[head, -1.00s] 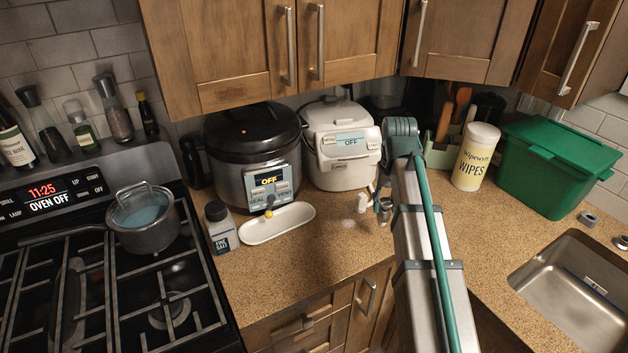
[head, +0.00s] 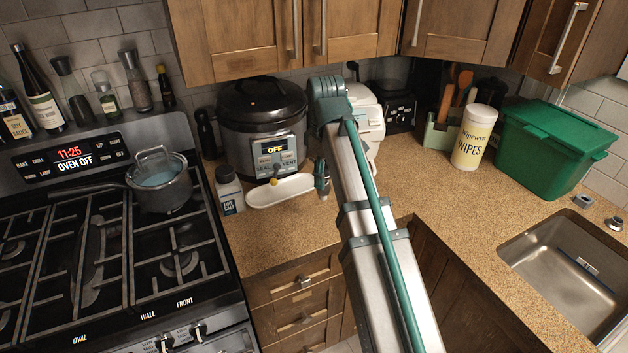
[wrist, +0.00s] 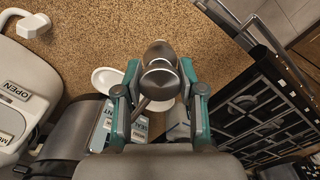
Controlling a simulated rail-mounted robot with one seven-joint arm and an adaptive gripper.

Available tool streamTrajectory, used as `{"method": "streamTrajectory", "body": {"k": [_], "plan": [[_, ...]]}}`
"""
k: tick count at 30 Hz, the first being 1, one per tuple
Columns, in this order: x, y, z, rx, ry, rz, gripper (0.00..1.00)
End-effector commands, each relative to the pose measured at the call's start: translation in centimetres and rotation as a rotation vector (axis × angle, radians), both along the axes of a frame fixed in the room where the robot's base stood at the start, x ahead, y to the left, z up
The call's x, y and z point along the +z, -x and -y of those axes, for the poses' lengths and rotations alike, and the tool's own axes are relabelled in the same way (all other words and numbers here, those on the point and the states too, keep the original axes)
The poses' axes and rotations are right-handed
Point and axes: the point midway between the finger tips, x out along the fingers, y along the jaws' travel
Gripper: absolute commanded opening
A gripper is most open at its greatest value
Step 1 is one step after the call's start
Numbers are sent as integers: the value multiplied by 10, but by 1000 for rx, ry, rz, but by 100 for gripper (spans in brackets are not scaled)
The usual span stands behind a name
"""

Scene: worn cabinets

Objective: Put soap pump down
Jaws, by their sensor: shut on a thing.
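The soap pump (wrist: 160,78) is a grey metallic piece with a rounded head and a thin spout, seen from above in the wrist view. My gripper (wrist: 159,95) is shut on it, with one teal finger on each side. In the head view my gripper (head: 322,178) hangs above the speckled counter, just right of the white oval dish. The pump is mostly hidden there by the gripper and arm. The wrist view shows counter and the white dish below and behind the pump. I cannot tell its exact height above the counter.
The white oval dish (head: 262,196) and salt bottle (head: 229,188) are close on the left. The black cooker (head: 235,132) and white rice cooker (head: 368,118) stand behind. The stove (head: 90,240) is further left. Counter (head: 440,190) is bare towards the sink (head: 570,285).

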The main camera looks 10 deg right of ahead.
Motion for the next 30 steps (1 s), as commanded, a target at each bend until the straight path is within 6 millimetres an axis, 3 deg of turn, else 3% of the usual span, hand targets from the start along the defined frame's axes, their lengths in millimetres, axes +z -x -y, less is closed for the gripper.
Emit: {"method": "streamTrajectory", "body": {"k": [6,13,18,26,30], "plan": [[-17,-54,-2,-2,0,-3,0],[-53,-88,-4,-3,0,-3,0],[-72,-102,-4,-3,0,-1,0],[-83,-111,-5,-3,0,0,0],[-100,-112,-5,-4,0,-1,0]]}}
